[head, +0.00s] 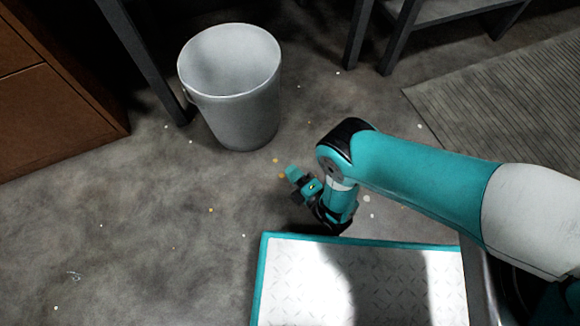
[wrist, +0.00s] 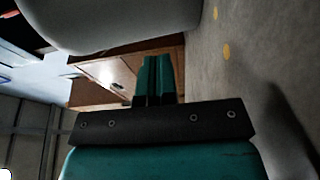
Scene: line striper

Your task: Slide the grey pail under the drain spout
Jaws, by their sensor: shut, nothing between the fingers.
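The grey pail (head: 236,105) stands upright on the floor at the upper middle of the head view, its open top empty as far as I can see. Its side also shows as a pale curved shape at the top of the wrist view (wrist: 110,22). My gripper (head: 292,172) is low, to the lower right of the pail in the head view, with a gap between them. In the wrist view its fingers (wrist: 154,80) are together with nothing between them. I cannot make out a drain spout in either view.
A brown cabinet (head: 50,95) stands at the left. A ribbed mat (head: 510,100) lies right. The floor left of my gripper is clear but for small specks.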

